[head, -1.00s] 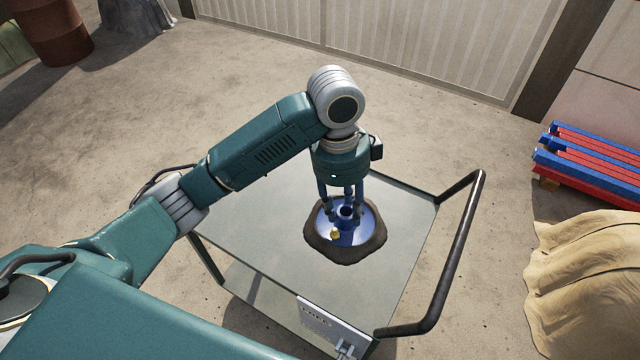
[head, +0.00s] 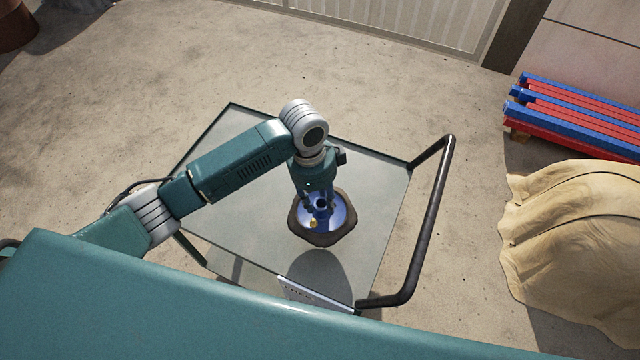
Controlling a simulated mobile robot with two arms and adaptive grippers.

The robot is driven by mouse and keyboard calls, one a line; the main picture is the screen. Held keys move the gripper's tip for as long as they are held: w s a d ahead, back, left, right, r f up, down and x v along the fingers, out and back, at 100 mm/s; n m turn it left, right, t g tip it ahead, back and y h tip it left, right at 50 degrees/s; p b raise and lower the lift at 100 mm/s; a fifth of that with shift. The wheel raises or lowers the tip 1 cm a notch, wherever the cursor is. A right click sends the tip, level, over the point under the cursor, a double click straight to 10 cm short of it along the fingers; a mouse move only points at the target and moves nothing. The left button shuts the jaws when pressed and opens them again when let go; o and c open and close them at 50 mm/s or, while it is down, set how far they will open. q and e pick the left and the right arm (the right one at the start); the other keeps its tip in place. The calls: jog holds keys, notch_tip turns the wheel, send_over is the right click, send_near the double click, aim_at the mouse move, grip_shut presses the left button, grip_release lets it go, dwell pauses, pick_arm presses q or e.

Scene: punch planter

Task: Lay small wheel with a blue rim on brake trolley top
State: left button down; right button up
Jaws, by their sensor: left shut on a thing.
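The small wheel with a dark tyre and a blue rim (head: 342,215) is in the head view, over the front middle of the brake trolley top (head: 230,210). It lies roughly flat, tyre outermost. A round shadow shows on the top just in front of it, so it appears to be held a little above the surface. My left gripper (head: 319,206) points down and is shut on the wheel's hub area; its fingertips are partly hidden by the rim. A small yellow part shows on the rim. My right gripper is not in view.
The trolley has a black push handle (head: 432,215) on its right side. The top around the wheel is bare. A tan cloth-covered heap (head: 575,245) and a stack of red and blue slats (head: 575,115) stand on the floor to the right.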

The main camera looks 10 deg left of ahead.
aim_at(320, 213)
pick_arm(q)
jog(key=shift+d+f, duration=0.1)
jog(key=shift+f, duration=2.95)
jog(key=c, duration=1.2)
grip_release()
jog(key=shift+f, duration=0.15)
jog(key=r, duration=0.4)
jog(key=a+r, duration=0.1)
jog(key=r, duration=0.7)
jog(key=shift+s+a+b, duration=0.1)
jog(key=shift+a+b, duration=0.15)
jog(key=shift+b, duration=0.15)
jog(key=shift+s, duration=0.1)
